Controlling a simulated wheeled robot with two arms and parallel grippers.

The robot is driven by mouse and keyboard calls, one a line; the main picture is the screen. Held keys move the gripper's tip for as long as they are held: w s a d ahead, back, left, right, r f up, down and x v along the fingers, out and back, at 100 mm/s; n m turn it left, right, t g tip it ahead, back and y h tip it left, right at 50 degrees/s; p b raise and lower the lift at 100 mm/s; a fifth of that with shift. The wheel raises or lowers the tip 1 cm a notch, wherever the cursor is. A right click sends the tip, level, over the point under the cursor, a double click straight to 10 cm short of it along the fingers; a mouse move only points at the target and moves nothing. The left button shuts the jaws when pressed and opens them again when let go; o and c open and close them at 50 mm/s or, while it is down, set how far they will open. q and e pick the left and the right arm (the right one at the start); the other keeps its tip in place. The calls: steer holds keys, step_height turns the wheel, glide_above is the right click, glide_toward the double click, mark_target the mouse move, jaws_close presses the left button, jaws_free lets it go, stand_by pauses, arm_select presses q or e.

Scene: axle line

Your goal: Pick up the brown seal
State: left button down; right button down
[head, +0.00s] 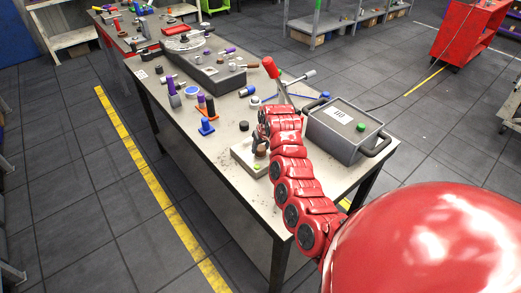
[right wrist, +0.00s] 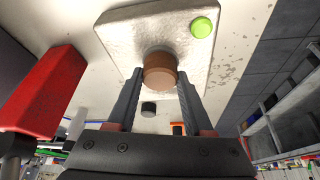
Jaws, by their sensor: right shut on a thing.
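The brown seal (right wrist: 160,70) is a short round brown piece in the right wrist view, between the fingertips of my right gripper (right wrist: 160,77). The gripper is shut on it. Behind the seal is a pale metal plate (right wrist: 125,28) with a bright green round piece (right wrist: 201,27) near its corner. I cannot tell whether the seal touches the plate. In the head view my right gripper (head: 261,149) is over the plate (head: 240,154) on the workbench, and the seal is mostly hidden there. My left gripper is not in view.
A grey lidded box (head: 345,128) with black handles stands right of my arm. A blue stand (head: 206,125), purple pieces and a long grey tray (head: 205,70) are farther left. The bench front left is clear.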

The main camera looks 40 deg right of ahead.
mark_target(261, 149)
steer(key=shift+w+r+b, duration=0.15)
steer(key=shift+r+b, duration=0.45)
steer(key=shift+b, duration=0.05)
steer(key=shift+w+b+v, duration=0.2)
steer(key=shift+b+v, duration=0.6)
steer(key=shift+v, duration=0.45)
steer(key=shift+s+a+b, duration=0.2)
steer(key=shift+s+b, duration=0.3)
steer(key=shift+s, duration=0.5)
steer(key=s, duration=0.3)
steer(key=shift+s+a+r, duration=0.1)
steer(key=shift+a+r, duration=0.15)
steer(key=shift+a, duration=0.05)
steer(key=s+a+r+p, duration=0.1)
steer(key=s+p, duration=0.3)
steer(key=s, duration=0.6)
steer(key=shift+a, duration=0.4)
steer(key=shift+s+r, duration=0.1)
